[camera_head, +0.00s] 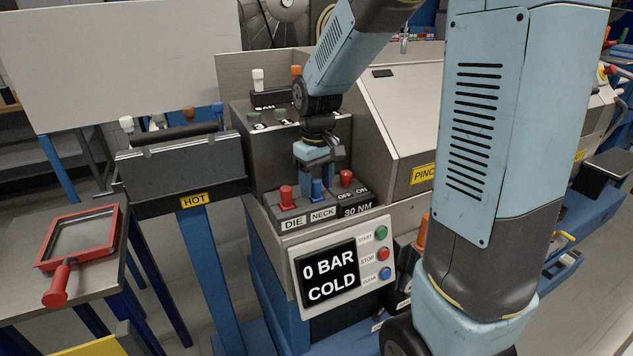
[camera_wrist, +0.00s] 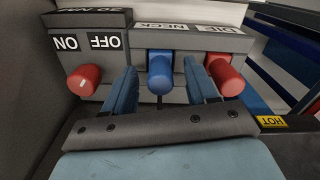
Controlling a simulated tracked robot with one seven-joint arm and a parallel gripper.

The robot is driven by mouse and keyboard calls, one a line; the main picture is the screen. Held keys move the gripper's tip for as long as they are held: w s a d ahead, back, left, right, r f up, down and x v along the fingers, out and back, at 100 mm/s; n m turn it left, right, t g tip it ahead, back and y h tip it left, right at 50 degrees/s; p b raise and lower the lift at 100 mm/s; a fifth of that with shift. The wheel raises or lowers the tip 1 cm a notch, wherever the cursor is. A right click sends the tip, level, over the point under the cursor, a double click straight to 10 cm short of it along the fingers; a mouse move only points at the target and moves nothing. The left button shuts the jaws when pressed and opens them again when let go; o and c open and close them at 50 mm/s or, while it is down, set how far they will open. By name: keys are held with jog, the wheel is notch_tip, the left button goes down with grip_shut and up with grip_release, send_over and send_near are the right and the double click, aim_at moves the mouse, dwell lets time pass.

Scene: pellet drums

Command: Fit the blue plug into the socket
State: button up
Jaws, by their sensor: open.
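I cannot tell which opening is the socket; the base of the plug is partly hidden.
The display (camera_head: 331,275) below reads 0 BAR COLD.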

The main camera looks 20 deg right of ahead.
aim_at(317, 180)
notch_tip(317, 180, up, 14)
jog(key=shift+f, duration=0.15)
dwell(0.7)
jog(key=s+d+m+t, duration=0.2)
jog(key=s+d, duration=0.1)
jog(key=s, duration=0.6)
jog(key=s+d+r+m+t, duration=0.1)
jog(key=s+d+m+t, duration=0.1)
jog(key=s, duration=0.7)
jog(key=shift+s+d+m+t, duration=0.4)
jog(key=shift+d+t, duration=0.2)
jog(key=shift+t, duration=0.2)
jog(key=shift+r, duration=0.1)
